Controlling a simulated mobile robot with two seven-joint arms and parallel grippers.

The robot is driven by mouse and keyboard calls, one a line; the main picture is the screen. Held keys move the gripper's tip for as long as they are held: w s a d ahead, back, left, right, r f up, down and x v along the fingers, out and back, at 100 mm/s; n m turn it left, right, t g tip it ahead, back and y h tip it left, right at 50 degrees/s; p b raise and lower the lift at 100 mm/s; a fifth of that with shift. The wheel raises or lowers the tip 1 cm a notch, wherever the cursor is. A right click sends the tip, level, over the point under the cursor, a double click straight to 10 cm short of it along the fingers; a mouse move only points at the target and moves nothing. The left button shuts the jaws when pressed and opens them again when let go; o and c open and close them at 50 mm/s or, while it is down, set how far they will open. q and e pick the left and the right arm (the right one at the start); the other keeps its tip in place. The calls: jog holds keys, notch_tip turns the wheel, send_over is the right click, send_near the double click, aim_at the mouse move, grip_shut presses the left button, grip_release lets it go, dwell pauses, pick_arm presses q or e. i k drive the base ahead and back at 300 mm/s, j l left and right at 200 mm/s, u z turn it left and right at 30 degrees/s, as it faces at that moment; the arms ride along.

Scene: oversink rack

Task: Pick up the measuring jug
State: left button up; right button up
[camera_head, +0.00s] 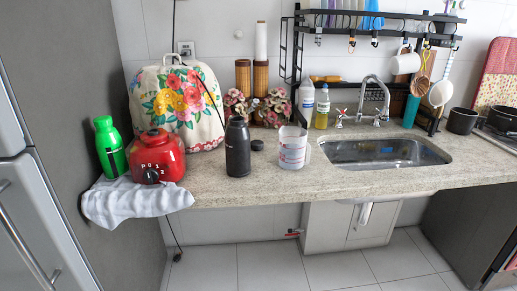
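The measuring jug (292,148) is a clear, whitish jug with red markings on its side. It stands upright on the stone counter, just left of the sink, with its handle toward the right. A dark bottle (238,147) stands to its left, apart from it. Neither of my grippers shows in the head view.
A small dark cap (257,145) lies between bottle and jug. The sink (385,152) is to the right under a black rack (290,50). Soap bottles (306,103) stand behind. The counter front (270,190) is clear.

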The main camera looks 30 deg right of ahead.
aim_at(293, 143)
jog(key=l+u, duration=0.3)
jog(key=k+l+u, duration=0.1)
jog(key=l+u, duration=0.2)
jog(key=k+l+u, duration=0.15)
jog(key=l, duration=0.25)
jog(key=l+u, duration=0.15)
jog(key=l, duration=0.25)
jog(key=k+l, duration=0.15)
jog(key=l, duration=0.2)
jog(key=k+l+u, duration=0.1)
jog(key=l, duration=0.3)
jog(key=k+l, duration=0.2)
jog(key=l, duration=0.15)
jog(key=k+l, duration=0.2)
jog(key=l, duration=0.15)
jog(key=i+u, duration=0.05)
